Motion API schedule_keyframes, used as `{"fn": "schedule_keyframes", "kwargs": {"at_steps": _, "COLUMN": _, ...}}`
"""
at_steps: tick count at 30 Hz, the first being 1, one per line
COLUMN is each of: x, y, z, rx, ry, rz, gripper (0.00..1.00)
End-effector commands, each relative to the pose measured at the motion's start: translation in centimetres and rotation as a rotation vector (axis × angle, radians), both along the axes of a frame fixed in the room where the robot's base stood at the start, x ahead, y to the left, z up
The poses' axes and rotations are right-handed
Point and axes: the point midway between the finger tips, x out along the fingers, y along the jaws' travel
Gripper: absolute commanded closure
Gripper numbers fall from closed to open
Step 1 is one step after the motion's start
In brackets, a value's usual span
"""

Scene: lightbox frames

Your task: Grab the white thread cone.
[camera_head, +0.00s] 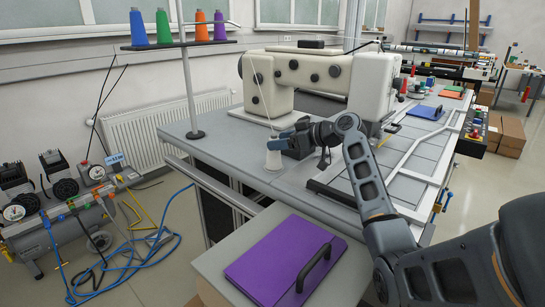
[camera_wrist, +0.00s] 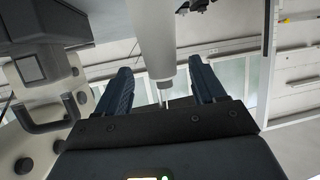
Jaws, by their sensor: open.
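The white thread cone (camera_head: 273,161) stands upright on the grey sewing table (camera_head: 232,158), left of my gripper's body. My gripper (camera_head: 274,141) reaches in from the right, with its blue fingers at the cone's upper part. In the wrist view the white cone (camera_wrist: 153,42) shows upside down, between the two open fingers of my gripper (camera_wrist: 160,72). A gap shows on each side of the cone, so the fingers appear clear of it. The head view partly hides the cone's top behind the fingers.
A cream sewing machine (camera_head: 320,75) stands behind my gripper. A thread stand pole (camera_head: 188,90) with several coloured cones rises at left. A white rail frame (camera_head: 405,160) lies right. A purple folder (camera_head: 285,258) lies on the lower front surface.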

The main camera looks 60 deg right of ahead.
Motion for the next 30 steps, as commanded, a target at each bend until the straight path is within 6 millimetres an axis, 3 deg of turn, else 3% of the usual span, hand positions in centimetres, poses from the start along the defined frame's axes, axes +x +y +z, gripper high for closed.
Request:
{"fn": "schedule_keyframes", "kwargs": {"at_steps": 9, "x": 4.0, "y": 0.0, "z": -1.5, "rx": 0.0, "ry": 0.001, "rz": 0.0, "gripper": 0.31}}
{"fn": "schedule_keyframes", "kwargs": {"at_steps": 19, "x": 4.6, "y": 0.0, "z": -1.6, "rx": 0.001, "ry": 0.0, "rz": -0.001, "gripper": 0.31}}
{"fn": "schedule_keyframes", "kwargs": {"at_steps": 30, "x": 4.6, "y": 0.0, "z": -1.6, "rx": 0.001, "ry": 0.0, "rz": -0.001, "gripper": 0.66}}
